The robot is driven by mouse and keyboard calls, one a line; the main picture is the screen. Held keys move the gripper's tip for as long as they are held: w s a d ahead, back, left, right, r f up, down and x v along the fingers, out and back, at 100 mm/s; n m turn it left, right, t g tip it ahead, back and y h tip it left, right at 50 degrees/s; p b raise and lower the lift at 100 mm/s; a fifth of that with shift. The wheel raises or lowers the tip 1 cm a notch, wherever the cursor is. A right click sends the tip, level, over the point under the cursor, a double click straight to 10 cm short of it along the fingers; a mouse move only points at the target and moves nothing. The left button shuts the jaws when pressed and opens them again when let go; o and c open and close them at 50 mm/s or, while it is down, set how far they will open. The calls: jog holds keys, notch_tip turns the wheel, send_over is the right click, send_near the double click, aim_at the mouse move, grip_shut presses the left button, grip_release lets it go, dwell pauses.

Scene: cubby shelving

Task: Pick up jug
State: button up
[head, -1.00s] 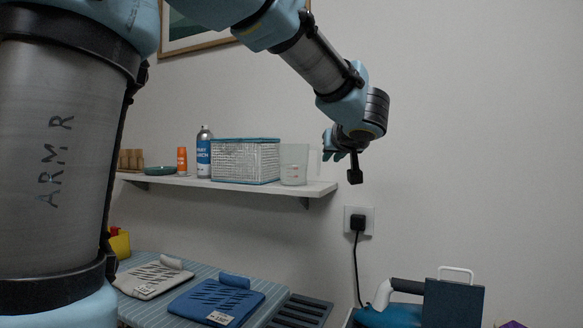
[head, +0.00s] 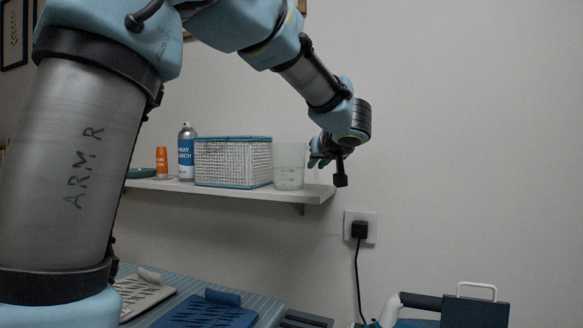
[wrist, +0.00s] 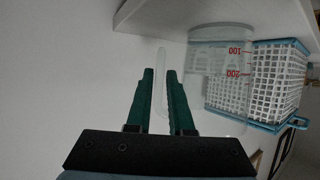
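The jug (head: 289,168) is a clear, straight-sided vessel with red markings. It stands upright at the right end of the wall shelf. In the wrist view, where the scene is upside down, the jug (wrist: 222,75) is right of the fingers and its pale handle (wrist: 161,82) shows between them. My gripper (head: 318,161) is at the jug's right side in the head view. In the wrist view my gripper (wrist: 160,74) has its two green fingers apart, one on each side of the handle. I cannot tell whether either finger touches it.
The white shelf (head: 318,192) also carries a white basket with blue trim (head: 232,162) close beside the jug, a spray can (head: 187,152) and an orange bottle (head: 162,161). A wall socket with a black plug (head: 359,229) is below. The wall right of the shelf is clear.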

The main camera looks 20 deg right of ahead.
jog(key=x, duration=0.4)
jog(key=shift+w+d+f, duration=0.1)
jog(key=shift+w+f, duration=0.1)
grip_shut()
dwell(1.2)
